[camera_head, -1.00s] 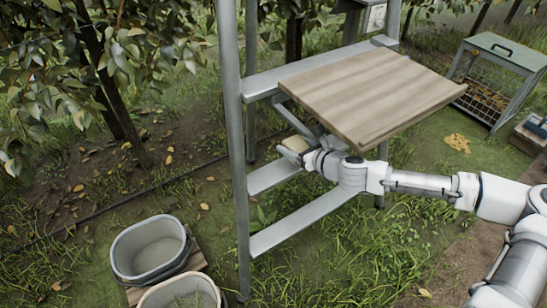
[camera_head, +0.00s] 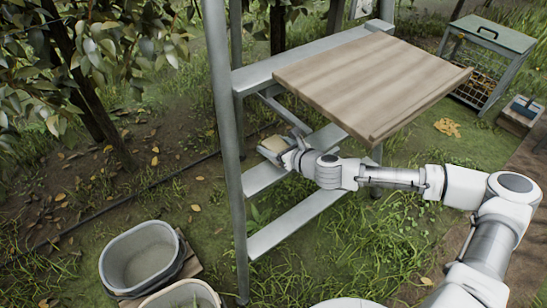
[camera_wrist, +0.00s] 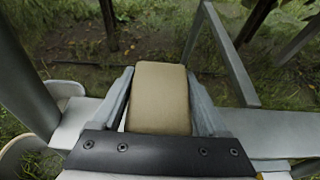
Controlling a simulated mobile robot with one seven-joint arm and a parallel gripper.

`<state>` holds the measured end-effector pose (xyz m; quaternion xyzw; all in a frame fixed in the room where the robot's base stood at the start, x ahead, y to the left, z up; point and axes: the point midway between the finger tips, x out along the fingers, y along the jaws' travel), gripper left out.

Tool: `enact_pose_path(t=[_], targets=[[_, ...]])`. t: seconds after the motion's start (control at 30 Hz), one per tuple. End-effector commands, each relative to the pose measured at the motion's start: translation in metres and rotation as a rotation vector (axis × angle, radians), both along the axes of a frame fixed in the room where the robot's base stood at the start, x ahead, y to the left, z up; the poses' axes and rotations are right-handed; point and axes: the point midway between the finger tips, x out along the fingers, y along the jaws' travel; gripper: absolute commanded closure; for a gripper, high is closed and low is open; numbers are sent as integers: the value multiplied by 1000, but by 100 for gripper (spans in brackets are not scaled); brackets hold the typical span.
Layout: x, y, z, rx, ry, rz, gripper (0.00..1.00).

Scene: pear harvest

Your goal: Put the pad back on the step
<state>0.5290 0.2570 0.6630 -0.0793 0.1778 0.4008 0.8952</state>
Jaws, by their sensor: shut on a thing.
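The pad (camera_wrist: 160,95) is a tan block with rounded corners. My gripper (camera_wrist: 158,88) is shut on it, with one finger along each side in the wrist view. In the head view the pad (camera_head: 274,144) shows at the end of my gripper (camera_head: 283,147), beside the ladder's left rail. The grey metal step (camera_head: 266,178) lies below and around the gripper, and it also shows on both sides of the gripper in the wrist view (camera_wrist: 82,118). I cannot tell whether the pad touches the step.
A wooden board (camera_head: 370,80) sits above my arm on the ladder. The ladder's left rail (camera_head: 228,150) is close by, and a lower step (camera_head: 293,223) runs below. Grey buckets (camera_head: 140,255) stand at the lower left. A wire-sided crate (camera_head: 487,60) stands at the back right.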

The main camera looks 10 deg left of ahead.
Motion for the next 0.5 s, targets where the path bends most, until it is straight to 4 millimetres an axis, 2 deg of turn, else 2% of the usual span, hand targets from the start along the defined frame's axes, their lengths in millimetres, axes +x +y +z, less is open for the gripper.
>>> enact_pose_path(t=[0.23, 0.5], targets=[[0, 0, -35, 0, 1, 0, 88], [0, 0, -36, -1, -1, 0, 88]])
